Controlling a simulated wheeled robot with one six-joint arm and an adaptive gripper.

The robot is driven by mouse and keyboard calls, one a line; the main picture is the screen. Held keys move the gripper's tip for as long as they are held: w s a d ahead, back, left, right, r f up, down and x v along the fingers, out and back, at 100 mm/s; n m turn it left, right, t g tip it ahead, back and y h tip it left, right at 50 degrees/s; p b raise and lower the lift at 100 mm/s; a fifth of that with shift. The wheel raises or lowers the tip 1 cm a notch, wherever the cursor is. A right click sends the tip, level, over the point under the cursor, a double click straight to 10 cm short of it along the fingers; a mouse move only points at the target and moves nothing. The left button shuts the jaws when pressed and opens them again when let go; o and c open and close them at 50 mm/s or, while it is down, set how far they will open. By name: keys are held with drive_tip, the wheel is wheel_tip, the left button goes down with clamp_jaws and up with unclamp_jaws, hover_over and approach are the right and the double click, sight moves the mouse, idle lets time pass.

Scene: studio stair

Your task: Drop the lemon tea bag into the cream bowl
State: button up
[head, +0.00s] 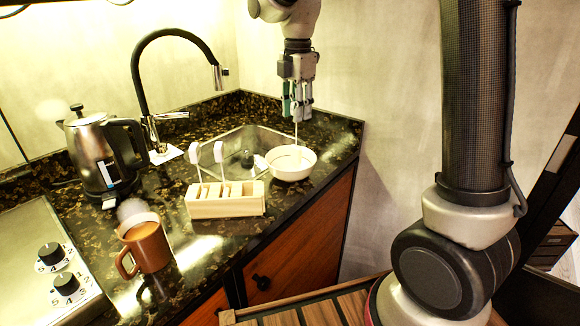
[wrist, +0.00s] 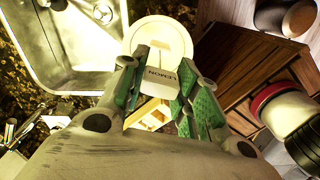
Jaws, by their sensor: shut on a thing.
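My gripper (head: 297,108) is above the cream bowl (head: 291,174), its green-padded fingers pointing down. In the wrist view my gripper (wrist: 160,95) is shut on the lemon tea bag (wrist: 161,76), whose white tag reads LEMON between the fingertips. In the head view a thin white length of the lemon tea bag (head: 296,133) hangs from the fingers towards the bowl's inside. Whether its lower end touches the bowl is unclear. The bowl also shows beyond the fingertips in the wrist view (wrist: 160,32).
A wooden box (head: 225,207) with several white-tagged items stands left of the bowl. The sink (head: 240,142) and black faucet (head: 140,75) are behind. A kettle (head: 98,150) and brown mug (head: 147,246) stand left. The counter's right edge is near the bowl.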

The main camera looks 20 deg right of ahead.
drive_tip(key=shift+f, duration=1.05)
drive_tip(key=o, duration=0.9)
wheel_tip(320, 180, up, 12)
